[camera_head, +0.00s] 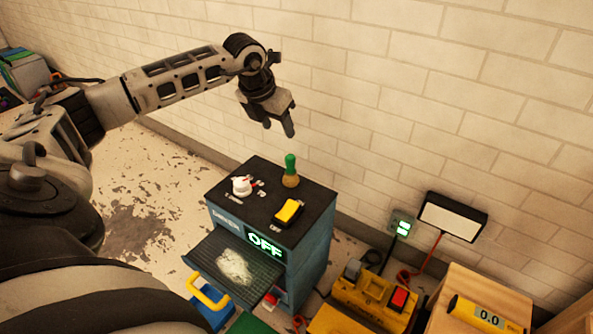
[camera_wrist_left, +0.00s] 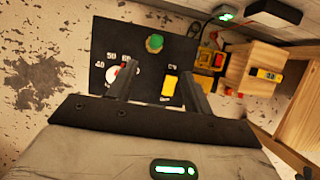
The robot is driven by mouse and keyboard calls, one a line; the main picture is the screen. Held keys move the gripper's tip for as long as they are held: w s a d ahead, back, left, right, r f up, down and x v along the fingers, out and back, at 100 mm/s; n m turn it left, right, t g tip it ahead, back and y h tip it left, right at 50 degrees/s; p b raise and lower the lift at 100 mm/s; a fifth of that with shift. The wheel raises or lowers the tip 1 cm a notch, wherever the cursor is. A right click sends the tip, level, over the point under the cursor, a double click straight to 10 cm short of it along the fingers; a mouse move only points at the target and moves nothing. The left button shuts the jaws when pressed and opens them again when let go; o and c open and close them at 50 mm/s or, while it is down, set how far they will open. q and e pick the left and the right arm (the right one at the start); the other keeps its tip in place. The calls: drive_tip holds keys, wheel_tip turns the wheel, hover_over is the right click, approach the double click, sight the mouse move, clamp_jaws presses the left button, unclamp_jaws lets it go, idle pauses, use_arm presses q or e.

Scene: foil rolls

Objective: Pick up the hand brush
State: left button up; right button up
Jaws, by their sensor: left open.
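The hand brush (camera_head: 290,172) stands upright on the dark top of the blue cabinet, with a green handle and a tan head at the bottom. In the left wrist view the brush (camera_wrist_left: 154,43) shows from above, beyond the fingertips. My left gripper (camera_head: 279,131) is open and empty, above the cabinet and a little above and left of the brush, not touching it. In the left wrist view its fingers (camera_wrist_left: 158,72) point toward the cabinet top. My right gripper is not in view.
The cabinet top (camera_head: 247,217) also carries a white knob (camera_head: 241,186) and a yellow switch (camera_head: 289,212). A tray with pale powder (camera_head: 235,266) sticks out in front, under an "OFF" display. A brick wall (camera_head: 420,110) stands close behind. Yellow equipment (camera_head: 368,298) and a wooden box (camera_head: 470,285) stand right.

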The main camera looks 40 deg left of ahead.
use_arm(q)
drive_tip(key=b, duration=0.3)
approach(289, 157)
drive_tip(key=x, duration=0.5)
drive_tip(key=shift+w, duration=0.15)
drive_tip(key=shift+w+f, duration=0.2)
drive_tip(key=shift+f, duration=0.3)
drive_tip(key=shift+w+f+b, duration=0.1)
drive_tip(key=shift+f+b, duration=0.2)
drive_tip(key=b+x, duration=0.2)
drive_tip(key=x, duration=0.2)
drive_tip(key=shift+f, duration=0.25)
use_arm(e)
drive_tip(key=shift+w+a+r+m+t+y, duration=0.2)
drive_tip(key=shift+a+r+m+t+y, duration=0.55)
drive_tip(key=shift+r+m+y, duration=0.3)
use_arm(q)
drive_tip(key=c, duration=1.1)
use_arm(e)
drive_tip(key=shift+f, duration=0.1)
